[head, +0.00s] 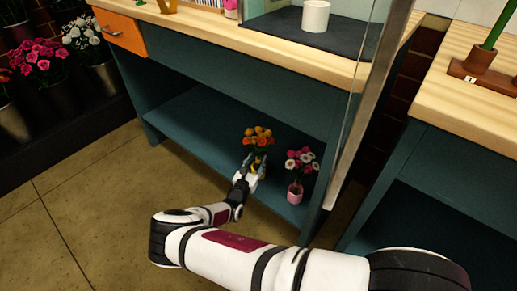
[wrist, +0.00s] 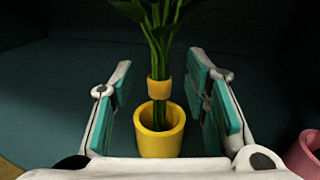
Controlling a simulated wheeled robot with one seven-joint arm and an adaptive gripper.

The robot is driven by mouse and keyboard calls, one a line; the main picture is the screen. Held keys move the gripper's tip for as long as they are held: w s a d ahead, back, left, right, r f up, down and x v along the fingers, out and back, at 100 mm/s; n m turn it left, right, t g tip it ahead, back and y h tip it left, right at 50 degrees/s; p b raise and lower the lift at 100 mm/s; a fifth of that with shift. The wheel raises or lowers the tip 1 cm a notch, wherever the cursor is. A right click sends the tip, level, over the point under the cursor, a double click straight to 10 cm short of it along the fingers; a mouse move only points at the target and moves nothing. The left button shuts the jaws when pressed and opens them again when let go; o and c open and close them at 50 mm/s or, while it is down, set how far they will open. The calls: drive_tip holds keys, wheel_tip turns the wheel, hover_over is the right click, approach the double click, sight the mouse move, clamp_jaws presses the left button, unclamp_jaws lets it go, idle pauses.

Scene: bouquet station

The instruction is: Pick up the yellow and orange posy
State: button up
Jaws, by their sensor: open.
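The yellow and orange posy (head: 258,138) stands upright on the lower shelf of the teal bench in the head view. In the wrist view its green stems (wrist: 162,50) pass through a yellow band (wrist: 159,90) and into a yellow pot (wrist: 160,140). The blooms are out of the wrist view. My gripper (head: 250,172) reaches in low at the shelf. In the wrist view my gripper (wrist: 164,105) is open, with one teal-padded finger on each side of the stems and pot. Gaps show between the pads and the stems.
A pink and white posy in a pink pot (head: 295,192) stands close on the right; its pot edge also shows in the wrist view (wrist: 306,152). The wooden bench top (head: 230,42) overhangs the shelf (head: 195,125). A glass panel (head: 352,130) rises at right. The shelf's left is clear.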

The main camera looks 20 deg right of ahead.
drive_tip(key=shift+w+d, duration=0.4)
drive_tip(key=shift+w, duration=0.15)
drive_tip(key=shift+c, duration=0.2)
clamp_jaws()
drive_tip(key=shift+r, duration=0.1)
